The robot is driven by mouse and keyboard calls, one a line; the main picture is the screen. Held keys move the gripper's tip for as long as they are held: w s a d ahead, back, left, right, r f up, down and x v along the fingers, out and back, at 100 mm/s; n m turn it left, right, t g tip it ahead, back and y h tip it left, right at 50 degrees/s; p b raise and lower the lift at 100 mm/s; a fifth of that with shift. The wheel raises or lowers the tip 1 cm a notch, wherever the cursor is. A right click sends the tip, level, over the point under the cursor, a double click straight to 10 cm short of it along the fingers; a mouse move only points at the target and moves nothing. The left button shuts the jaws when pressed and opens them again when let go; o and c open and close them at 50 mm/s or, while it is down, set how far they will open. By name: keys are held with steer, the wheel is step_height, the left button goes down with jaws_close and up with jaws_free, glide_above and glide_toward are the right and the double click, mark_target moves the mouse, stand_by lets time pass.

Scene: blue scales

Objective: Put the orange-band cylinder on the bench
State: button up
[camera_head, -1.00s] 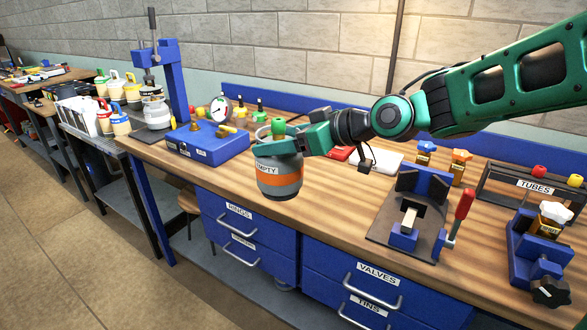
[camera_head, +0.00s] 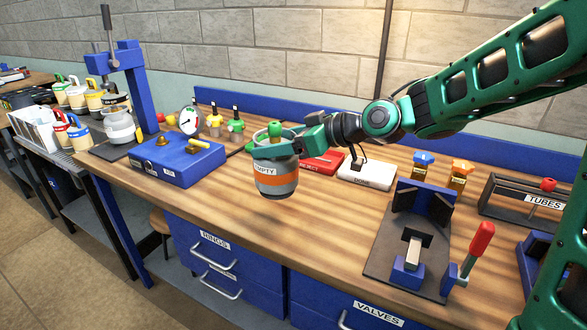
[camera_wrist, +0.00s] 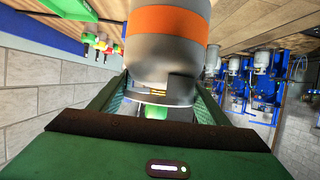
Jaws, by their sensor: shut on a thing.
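The orange-band cylinder (camera_head: 275,178) is grey with an orange band, a green valve on top and an EMPTY label. My gripper (camera_head: 277,142) is shut on it near its top. The cylinder hangs upright in front of and over the wooden bench (camera_head: 330,215); whether its base touches the bench is hard to tell, but it looks held above it. In the wrist view the cylinder (camera_wrist: 168,50) fills the top middle between the fingers, its orange band clear. The fingertips are partly hidden behind it.
A blue case (camera_head: 178,162) stands left of the cylinder, with a gauge and valves behind. Red and white boxes (camera_head: 367,175) lie behind to the right. A blue clamp fixture (camera_head: 420,225) with a red handle stands right. Bare wood lies between.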

steer(key=w+d+f, duration=0.4)
steer(key=d+f, duration=0.1)
steer(key=f, duration=0.3)
steer(key=shift+d, duration=0.15)
steer(key=o, duration=2.1)
steer(key=shift+f, duration=0.15)
steer(key=v, duration=1.2)
